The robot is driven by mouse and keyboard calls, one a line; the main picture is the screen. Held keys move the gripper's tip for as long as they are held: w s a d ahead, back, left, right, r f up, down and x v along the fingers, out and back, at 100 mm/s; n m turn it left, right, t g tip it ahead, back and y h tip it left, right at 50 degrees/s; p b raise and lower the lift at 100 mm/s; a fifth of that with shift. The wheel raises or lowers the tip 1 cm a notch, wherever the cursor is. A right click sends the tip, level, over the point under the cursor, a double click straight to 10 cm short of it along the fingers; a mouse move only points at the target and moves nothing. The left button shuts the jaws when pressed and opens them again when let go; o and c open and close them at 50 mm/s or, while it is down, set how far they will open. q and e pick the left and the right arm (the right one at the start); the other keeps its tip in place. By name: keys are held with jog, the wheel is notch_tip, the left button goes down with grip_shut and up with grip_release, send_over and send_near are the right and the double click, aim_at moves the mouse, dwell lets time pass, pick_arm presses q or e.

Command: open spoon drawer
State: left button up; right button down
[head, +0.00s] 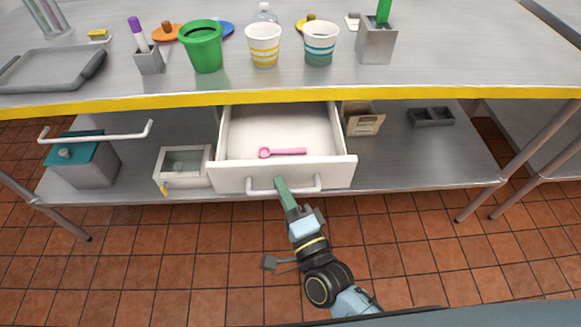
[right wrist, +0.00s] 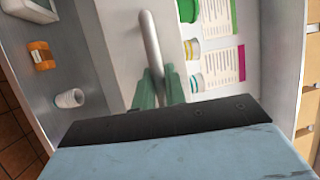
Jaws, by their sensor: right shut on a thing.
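The white spoon drawer (head: 232,178) stands pulled out from under the steel table, its inside showing. A pink spoon (head: 283,152) lies on the drawer floor. The white bar handle (head: 308,184) is on the drawer front. My right gripper (head: 281,184), with green fingers, is shut on this handle near its middle. In the right wrist view the handle (right wrist: 150,42) runs between the two green fingers (right wrist: 158,88). My left gripper is not in view.
On the tabletop (head: 120,82) stand a green cup (head: 203,48), two striped cups (head: 263,45) and a grey tray (head: 50,70). Below are a teal-lidded box (head: 88,165), a small glass-fronted box (head: 183,168) and a beige box (head: 362,120). The tiled floor before the drawer is clear.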

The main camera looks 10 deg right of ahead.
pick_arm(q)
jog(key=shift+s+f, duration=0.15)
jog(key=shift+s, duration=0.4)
pick_arm(e)
jog(key=shift+s, duration=0.7)
jog(key=c, duration=1.7)
grip_release()
jog(key=shift+c, duration=0.2)
